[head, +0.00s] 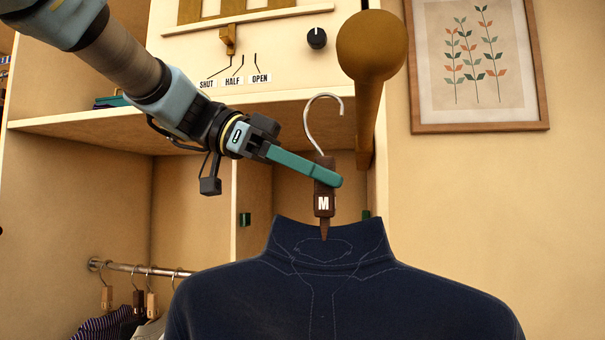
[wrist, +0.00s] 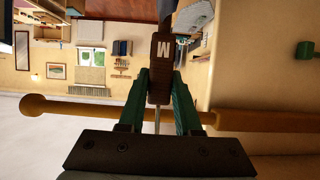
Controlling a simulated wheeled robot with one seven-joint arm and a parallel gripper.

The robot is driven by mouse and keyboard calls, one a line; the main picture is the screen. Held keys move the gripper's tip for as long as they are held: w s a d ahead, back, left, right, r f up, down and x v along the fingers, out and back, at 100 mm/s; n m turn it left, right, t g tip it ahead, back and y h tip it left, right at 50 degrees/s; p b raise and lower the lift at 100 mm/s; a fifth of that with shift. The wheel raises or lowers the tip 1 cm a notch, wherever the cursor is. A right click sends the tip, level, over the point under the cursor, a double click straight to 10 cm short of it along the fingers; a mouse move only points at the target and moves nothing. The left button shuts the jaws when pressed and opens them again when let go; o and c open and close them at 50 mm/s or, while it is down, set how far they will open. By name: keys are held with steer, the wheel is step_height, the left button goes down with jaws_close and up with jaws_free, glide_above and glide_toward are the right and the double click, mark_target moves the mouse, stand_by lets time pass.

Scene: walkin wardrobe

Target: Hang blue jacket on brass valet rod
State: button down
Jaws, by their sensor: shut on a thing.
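The dark blue jacket (head: 330,290) hangs upright from its hanger in the lower middle of the head view. The hanger has a brown neck block (head: 324,190) marked M and a silver hook (head: 309,115), whose open side faces right. My gripper (head: 326,174), with green fingers, is shut on this block; the wrist view shows the block (wrist: 161,60) between the fingers (wrist: 160,88). The brass valet rod (head: 366,115) has a large round knob toward the camera. In the head view the hook tip appears just left of the rod; whether they touch is unclear.
A cream panel (head: 280,75) marked SHUT, HALF, OPEN carries a lever (head: 229,40) and a black dial (head: 317,38). A shelf (head: 90,122) lies behind my arm. Other clothes hang on a lower rail (head: 125,267) at left. A framed plant picture (head: 477,60) is at right.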

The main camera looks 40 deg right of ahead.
steer(key=shift+s+d+r, duration=0.1)
steer(key=shift+s+d, duration=0.7)
steer(key=shift+s, duration=0.3)
steer(key=shift+s+d, duration=0.75)
steer(key=shift+s, duration=0.3)
steer(key=shift+f+b, duration=0.5)
steer(key=shift+f, duration=1.4)
steer(key=c, duration=0.5)
jaws_free()
steer(key=shift+f, duration=0.1)
steer(key=b+v, duration=0.3)
steer(key=v, duration=0.8)
